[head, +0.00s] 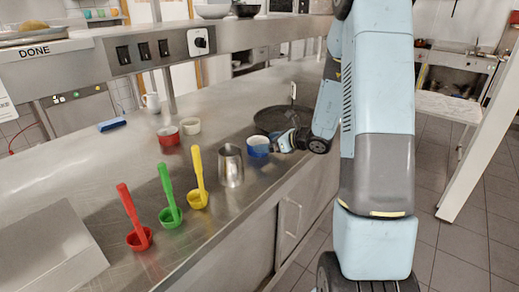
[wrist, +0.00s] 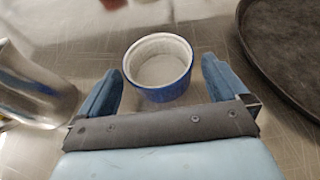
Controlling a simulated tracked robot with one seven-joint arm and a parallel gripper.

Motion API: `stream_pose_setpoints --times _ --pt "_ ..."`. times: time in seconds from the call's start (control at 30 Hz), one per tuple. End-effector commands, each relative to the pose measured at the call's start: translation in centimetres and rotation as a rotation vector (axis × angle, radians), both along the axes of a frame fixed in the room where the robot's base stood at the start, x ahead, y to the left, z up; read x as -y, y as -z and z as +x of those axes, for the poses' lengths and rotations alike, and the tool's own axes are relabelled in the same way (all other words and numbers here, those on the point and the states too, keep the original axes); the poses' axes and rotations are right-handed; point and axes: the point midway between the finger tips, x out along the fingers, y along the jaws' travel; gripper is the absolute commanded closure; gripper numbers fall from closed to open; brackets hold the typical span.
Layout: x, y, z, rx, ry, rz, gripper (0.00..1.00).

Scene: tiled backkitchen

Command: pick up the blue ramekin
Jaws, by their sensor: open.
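The blue ramekin (head: 258,147) stands upright on the steel counter, white inside. In the wrist view the ramekin (wrist: 158,68) sits ahead of and between my gripper's two blue fingers. My gripper (wrist: 160,82) is open, with a finger on each side and a gap to the ramekin's wall on both sides. In the head view my gripper (head: 277,143) is low over the counter, just right of the ramekin. The ramekin's right side is partly hidden there by the gripper.
A metal jug (head: 231,166) stands close to the ramekin's left. A red ramekin (head: 168,136) and a cream ramekin (head: 190,126) stand further left. Red, green and yellow scoops line the front left.

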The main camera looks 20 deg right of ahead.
Motion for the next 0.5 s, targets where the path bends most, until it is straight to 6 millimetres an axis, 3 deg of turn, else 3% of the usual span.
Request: stream_pose_setpoints --times 0.3,0.5 --pt "-2.6 1.4 2.7 -0.001 -0.003 0.001 0.00" --pt "-3.0 1.7 3.4 0.000 0.000 0.000 0.00"
